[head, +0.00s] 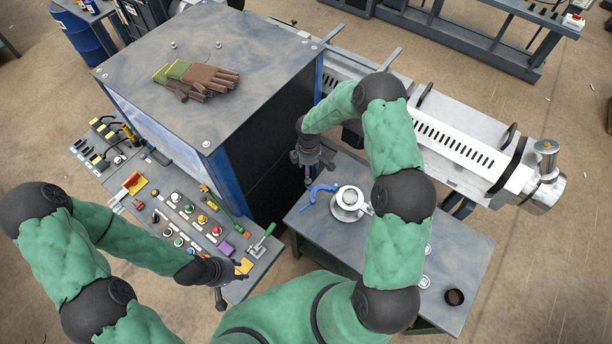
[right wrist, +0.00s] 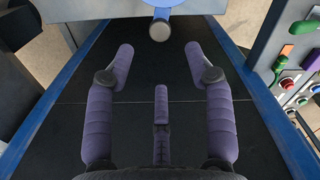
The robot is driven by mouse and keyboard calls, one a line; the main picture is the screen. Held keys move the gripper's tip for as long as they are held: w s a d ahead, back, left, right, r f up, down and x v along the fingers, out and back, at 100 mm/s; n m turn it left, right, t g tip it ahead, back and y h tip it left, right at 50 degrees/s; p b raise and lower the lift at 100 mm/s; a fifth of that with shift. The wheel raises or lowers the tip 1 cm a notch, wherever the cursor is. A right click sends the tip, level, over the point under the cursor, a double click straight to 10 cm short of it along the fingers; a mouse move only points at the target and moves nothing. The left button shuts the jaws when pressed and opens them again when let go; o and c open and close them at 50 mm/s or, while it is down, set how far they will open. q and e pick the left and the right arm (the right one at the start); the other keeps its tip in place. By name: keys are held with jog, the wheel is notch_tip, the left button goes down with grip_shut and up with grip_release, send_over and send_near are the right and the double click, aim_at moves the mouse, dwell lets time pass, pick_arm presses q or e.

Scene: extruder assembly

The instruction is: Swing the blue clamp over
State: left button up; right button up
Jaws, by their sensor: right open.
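The blue clamp (head: 318,193) lies at the left edge of the small grey table, beside a white round fitting (head: 348,200). My right gripper (head: 307,176) is just above and behind the clamp in the head view. In the right wrist view its fingers (right wrist: 158,50) are spread with nothing between them. A blue part with a grey round end (right wrist: 160,28) shows beyond the fingertips at the top; it looks like part of the clamp. My left gripper (head: 220,298) hangs over the near end of the control panel; its fingers are too small to read.
The control panel (head: 183,205) with buttons and a green lever (head: 262,243) is at left. A tall cabinet (head: 215,75) with gloves (head: 197,79) on top stands behind. The metal extruder barrel (head: 460,150) runs along the right.

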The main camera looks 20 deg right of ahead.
notch_tip(320, 180, down, 9)
jog(key=shift+r, duration=0.1)
dwell(0.3)
grip_shut()
